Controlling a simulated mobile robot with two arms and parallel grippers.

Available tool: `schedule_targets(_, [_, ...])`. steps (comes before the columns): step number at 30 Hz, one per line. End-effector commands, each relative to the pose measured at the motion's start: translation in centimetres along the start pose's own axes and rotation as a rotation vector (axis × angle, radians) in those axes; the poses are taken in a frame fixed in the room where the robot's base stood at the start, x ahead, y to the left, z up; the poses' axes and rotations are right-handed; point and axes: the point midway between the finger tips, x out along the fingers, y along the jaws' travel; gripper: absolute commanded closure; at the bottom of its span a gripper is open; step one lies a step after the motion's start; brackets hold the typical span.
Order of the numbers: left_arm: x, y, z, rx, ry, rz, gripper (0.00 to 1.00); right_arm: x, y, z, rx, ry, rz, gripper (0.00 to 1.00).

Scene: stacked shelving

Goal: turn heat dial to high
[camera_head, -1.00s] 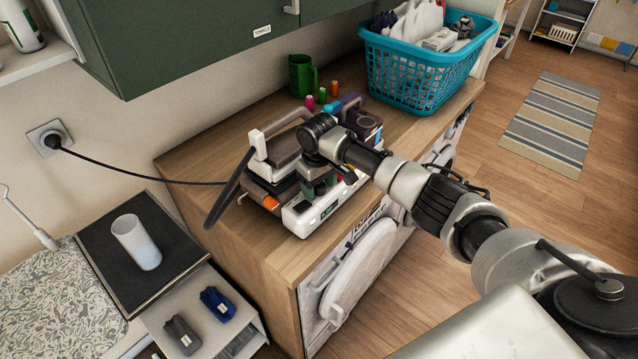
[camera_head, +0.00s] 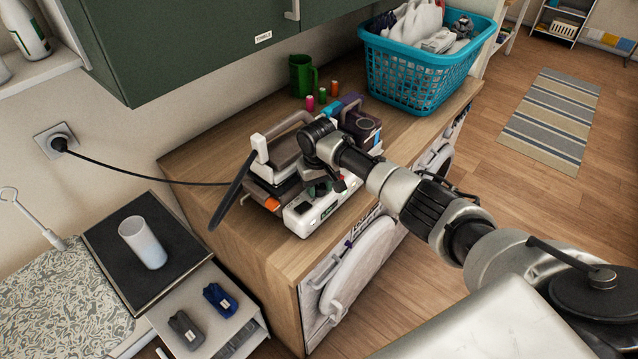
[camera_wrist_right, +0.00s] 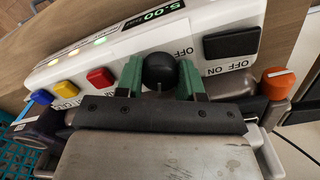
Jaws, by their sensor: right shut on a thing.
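The machine on the wooden counter has a white control panel (camera_head: 304,223); the panel also shows in the right wrist view (camera_wrist_right: 215,18). A round black dial (camera_wrist_right: 159,70) sits on the panel beside the OFF/ON lettering. My right gripper (camera_wrist_right: 160,80) has its green fingers on both sides of this dial and is shut on it. In the head view the right gripper (camera_head: 318,187) reaches down to the panel, and my wrist hides the dial. An orange knob (camera_wrist_right: 278,82) with a pale mark is on the machine's side. My left gripper is not in view.
A black switch (camera_wrist_right: 231,43) and red (camera_wrist_right: 99,78), yellow (camera_wrist_right: 68,88) and blue (camera_wrist_right: 41,97) buttons flank the dial. A power cord (camera_head: 150,180) runs left to the wall.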

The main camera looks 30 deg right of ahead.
Motion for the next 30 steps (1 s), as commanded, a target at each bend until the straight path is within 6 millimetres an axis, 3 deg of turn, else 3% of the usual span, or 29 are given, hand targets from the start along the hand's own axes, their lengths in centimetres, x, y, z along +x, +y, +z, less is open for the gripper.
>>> schedule_targets(1, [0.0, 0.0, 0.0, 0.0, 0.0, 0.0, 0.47, -0.1, 0.1, -0.1, 0.0, 0.003, 0.002, 0.86])
schedule_targets(2, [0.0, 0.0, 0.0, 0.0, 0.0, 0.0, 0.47, -0.1, 0.1, -0.1, -0.001, 0.003, 0.002, 0.61])
schedule_targets(7, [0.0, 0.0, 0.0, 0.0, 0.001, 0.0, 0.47, -0.1, 0.0, -0.1, -0.001, 0.003, 0.001, 0.37])
schedule_targets(17, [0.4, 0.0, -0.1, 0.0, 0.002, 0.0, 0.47, 0.1, -0.1, -0.1, -0.022, 0.004, 0.0, 0.37])
schedule_targets(25, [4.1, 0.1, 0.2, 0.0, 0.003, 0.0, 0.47, 0.7, 0.1, -0.1, -0.271, 0.013, 0.004, 0.37])
schedule_targets(30, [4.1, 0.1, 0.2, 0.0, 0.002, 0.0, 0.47, -3.5, 0.0, -0.1, -0.278, 0.014, 0.0, 0.37])
